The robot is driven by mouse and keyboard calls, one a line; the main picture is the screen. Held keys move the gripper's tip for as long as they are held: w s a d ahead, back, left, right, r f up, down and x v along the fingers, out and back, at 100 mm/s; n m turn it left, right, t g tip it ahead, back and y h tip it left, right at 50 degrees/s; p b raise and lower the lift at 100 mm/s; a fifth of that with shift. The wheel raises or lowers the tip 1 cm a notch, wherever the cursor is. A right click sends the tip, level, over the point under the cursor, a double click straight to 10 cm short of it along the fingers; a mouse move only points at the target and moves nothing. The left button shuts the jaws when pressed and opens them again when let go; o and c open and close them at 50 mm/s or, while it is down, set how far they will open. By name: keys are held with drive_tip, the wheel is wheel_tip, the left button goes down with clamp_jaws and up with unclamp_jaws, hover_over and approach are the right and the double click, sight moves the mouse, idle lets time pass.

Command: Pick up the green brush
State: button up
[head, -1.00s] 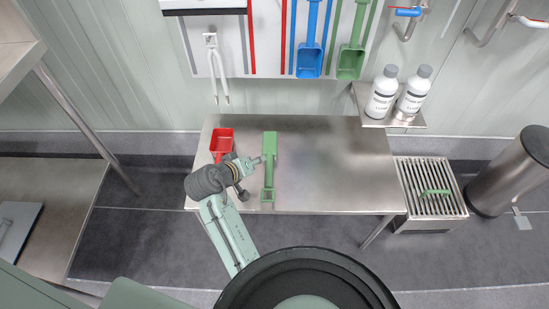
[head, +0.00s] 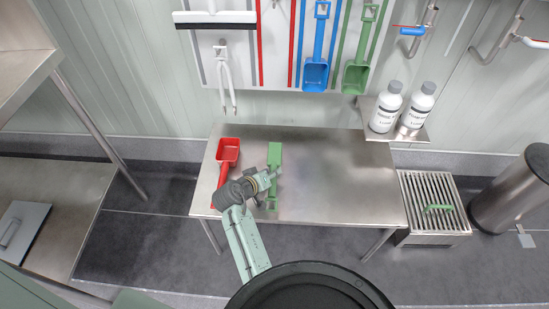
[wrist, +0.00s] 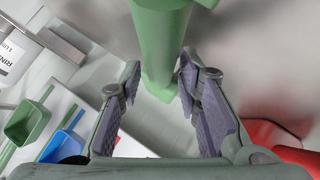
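The green brush (head: 275,152) lies on the steel table, its wide block toward the wall and its narrow handle toward me. My gripper (head: 273,173) is at the handle, partly covering it in the head view. In the wrist view the green handle (wrist: 160,50) comes down from the top edge between the two fingers of my gripper (wrist: 158,80). The fingers stand apart on either side of it. I see a gap at the left finger; the right finger is close, and contact there is unclear.
A red scoop (head: 227,152) lies left of the brush on the steel table (head: 340,175). Two white bottles (head: 386,108) stand on a small shelf at the right. Blue (head: 316,75) and green (head: 356,77) scoops hang on the wall. The table's right half is clear.

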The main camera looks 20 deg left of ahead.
drive_tip(key=shift+w+f, duration=0.3)
drive_tip(key=shift+w, duration=0.05)
clamp_jaws()
idle(0.3)
